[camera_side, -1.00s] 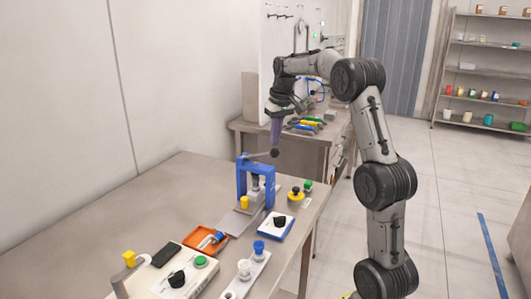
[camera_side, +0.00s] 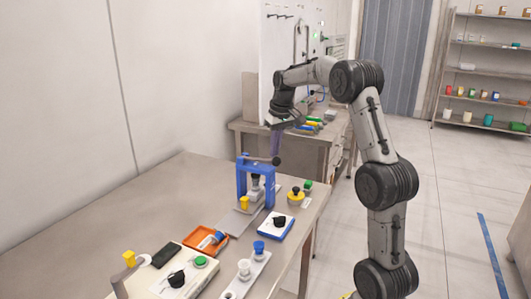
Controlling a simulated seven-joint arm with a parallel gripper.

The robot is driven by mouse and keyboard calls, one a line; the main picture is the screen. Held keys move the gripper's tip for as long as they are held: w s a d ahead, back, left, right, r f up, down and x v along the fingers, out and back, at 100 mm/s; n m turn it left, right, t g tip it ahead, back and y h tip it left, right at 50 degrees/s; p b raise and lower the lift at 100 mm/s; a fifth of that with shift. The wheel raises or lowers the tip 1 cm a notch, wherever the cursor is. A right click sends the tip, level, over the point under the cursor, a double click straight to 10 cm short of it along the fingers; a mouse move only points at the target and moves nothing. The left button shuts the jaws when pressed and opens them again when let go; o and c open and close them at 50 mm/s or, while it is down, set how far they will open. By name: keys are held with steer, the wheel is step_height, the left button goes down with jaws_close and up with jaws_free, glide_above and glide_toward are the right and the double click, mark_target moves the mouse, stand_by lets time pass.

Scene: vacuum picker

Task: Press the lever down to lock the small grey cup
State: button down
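A blue press frame (camera_side: 241,183) stands on a grey base plate near the far right part of the bench. Its lever (camera_side: 258,159) runs across the top and ends in a dark round knob (camera_side: 277,161) on the right. Small grey parts (camera_side: 256,182) sit inside the frame; I cannot clearly tell the small grey cup from the press parts above it. My gripper (camera_side: 275,150) points down right at the knob and appears to touch it from above. Its purplish fingers are seen narrow and blurred, so their opening is unclear.
A yellow-and-black button (camera_side: 295,194), a green button (camera_side: 308,186) and a blue-and-white dial box (camera_side: 276,225) are right of the press. In front are an orange tray (camera_side: 205,240), a holder with white and blue cups (camera_side: 246,272) and a control box (camera_side: 178,275). The bench's left side is clear.

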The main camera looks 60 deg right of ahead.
steer(key=shift+f, duration=1.7)
steer(key=shift+r, duration=5.1)
